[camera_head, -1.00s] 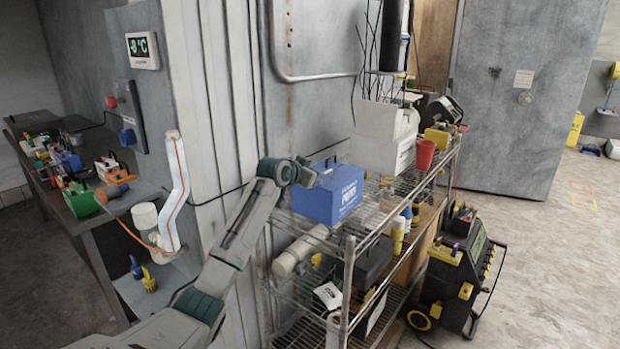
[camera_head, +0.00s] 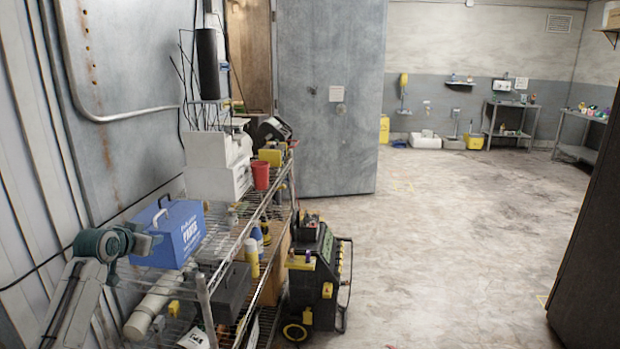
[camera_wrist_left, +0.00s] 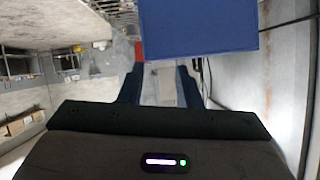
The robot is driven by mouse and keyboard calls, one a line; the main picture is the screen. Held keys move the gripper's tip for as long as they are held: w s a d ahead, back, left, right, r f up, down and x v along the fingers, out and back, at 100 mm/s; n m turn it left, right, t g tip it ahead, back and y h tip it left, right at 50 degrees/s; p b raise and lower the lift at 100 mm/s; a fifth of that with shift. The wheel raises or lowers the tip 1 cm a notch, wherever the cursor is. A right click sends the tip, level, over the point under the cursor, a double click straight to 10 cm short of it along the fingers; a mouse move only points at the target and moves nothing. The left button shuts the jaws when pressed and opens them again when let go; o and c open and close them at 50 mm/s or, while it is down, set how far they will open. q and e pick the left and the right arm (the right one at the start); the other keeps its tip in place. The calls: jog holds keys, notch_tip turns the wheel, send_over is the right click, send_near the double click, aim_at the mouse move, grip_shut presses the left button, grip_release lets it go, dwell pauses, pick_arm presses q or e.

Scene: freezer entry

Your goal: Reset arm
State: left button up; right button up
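My left gripper (camera_head: 146,240) is at the lower left of the head view, beside the left end of a blue box with a handle (camera_head: 170,235). In the left wrist view its two dark fingers (camera_wrist_left: 160,85) are spread apart with nothing visible between them. The blue box also shows there (camera_wrist_left: 198,28), beyond the fingers at the top. From these frames I cannot tell whether the gripper touches the box. My right gripper is not in view.
A wire shelf (camera_head: 222,243) carries white boxes (camera_head: 215,172) and a red cup (camera_head: 261,176). A black and yellow wheeled machine (camera_head: 318,275) stands beside it. A large grey door (camera_head: 330,100) is behind. The floor at centre right is clear; a dark panel (camera_head: 592,240) borders the right edge.

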pick_arm(q)
jog(key=s+d+f+g, duration=0.3)
jog(key=s+d+f, duration=0.5)
jog(key=s+f, duration=0.4)
jog(key=s+d+f+g, duration=0.2)
jog(key=s+d+f, duration=0.5)
jog(key=s+f, duration=0.4)
jog(key=s+d+f+n+g, duration=0.1)
jog(key=s+d+f+g, duration=0.15)
jog(key=s, duration=1.15)
jog(key=s+d+f+g, duration=0.1)
jog(key=s+d+g, duration=0.15)
jog(key=s, duration=1.15)
notch_tip(320, 180, down, 30)
jog(key=a+y, duration=0.1)
jog(key=a, duration=0.1)
jog(key=s+a+f+n+g, duration=0.1)
jog(key=s+f, duration=1.8)
jog(key=shift+a+g, duration=0.2)
jog(key=shift+g, duration=0.1)
